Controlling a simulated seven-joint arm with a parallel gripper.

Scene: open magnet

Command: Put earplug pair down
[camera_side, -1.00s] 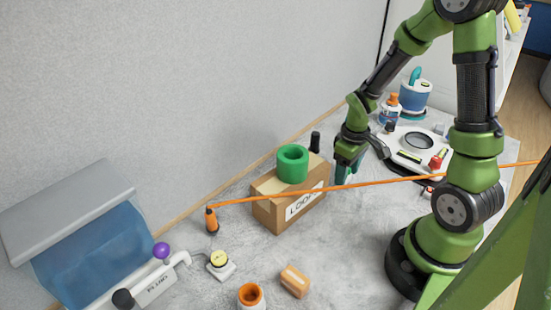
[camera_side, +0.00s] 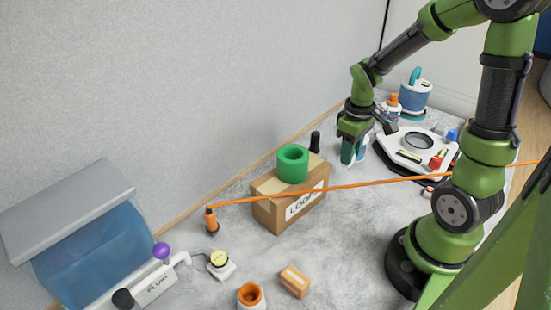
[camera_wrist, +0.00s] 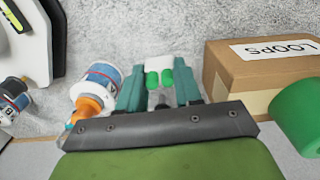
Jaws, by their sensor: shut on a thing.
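The earplug pair (camera_wrist: 160,79) shows in the wrist view as two bright green plugs side by side. My gripper (camera_wrist: 160,88) has its teal fingers on either side of the plugs and is shut on them. In the side view my gripper (camera_side: 350,158) points down behind and right of the LOOPS box. The earplugs are hidden there by the fingers. Grey table shows beyond the plugs in the wrist view; I cannot tell whether they touch it.
The LOOPS box (camera_side: 270,207) carries a green ring (camera_side: 292,164). An orange-capped bottle (camera_wrist: 97,82) stands close beside my fingers. A white tray (camera_side: 434,142) lies right of my gripper. An orange cord (camera_side: 375,182) crosses in front. Bare table (camera_side: 370,220) lies right of the box.

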